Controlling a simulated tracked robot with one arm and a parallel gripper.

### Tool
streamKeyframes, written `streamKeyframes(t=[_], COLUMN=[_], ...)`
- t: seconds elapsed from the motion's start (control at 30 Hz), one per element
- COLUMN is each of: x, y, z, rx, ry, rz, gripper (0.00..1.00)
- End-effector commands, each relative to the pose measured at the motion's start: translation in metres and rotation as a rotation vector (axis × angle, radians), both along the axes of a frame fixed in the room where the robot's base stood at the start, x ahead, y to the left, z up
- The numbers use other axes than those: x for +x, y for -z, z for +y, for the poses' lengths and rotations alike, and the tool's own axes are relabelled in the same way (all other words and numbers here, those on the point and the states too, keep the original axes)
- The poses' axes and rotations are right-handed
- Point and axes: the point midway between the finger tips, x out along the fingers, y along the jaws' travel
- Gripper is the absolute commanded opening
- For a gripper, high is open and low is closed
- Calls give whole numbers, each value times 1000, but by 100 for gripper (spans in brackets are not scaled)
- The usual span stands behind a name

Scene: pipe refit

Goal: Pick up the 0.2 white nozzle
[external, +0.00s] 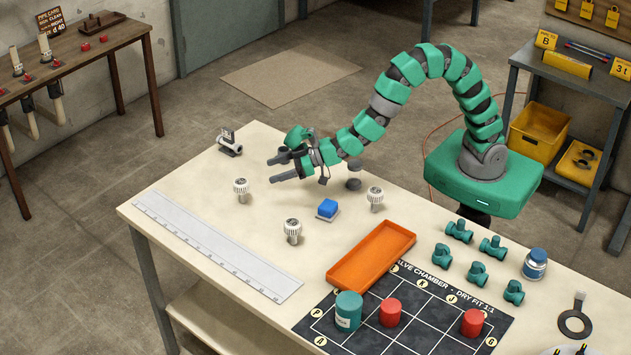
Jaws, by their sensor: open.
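Three small white nozzles with ribbed heads stand upright on the cream table: a left nozzle (241,190), a front nozzle (292,231) and a right nozzle (375,199). Any size marks on them are too small to read, so I cannot tell which is the 0.2 one. My gripper (273,170) is open and empty, its dark fingers pointing left above the table. In the picture it is above and to the right of the left nozzle, apart from it.
A long ruler (216,245) lies along the left edge. A small grey fitting (229,142) stands at the back. An orange tray (372,256), several green fittings (477,274) and a dark grid mat (440,340) fill the right side.

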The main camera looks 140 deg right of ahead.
Motion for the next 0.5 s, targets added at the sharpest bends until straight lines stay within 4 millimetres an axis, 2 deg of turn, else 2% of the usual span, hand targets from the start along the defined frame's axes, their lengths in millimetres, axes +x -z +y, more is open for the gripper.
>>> streamKeyframes(t=[0.03, 0.2, 0.5], x=[-6, -12, 10], y=[11, 20, 31], z=[-6, -16, -37], rx=[0, -10, -9], ry=[16, 37, 36], rz=[10, 11, 12], gripper=[68, 68, 68])
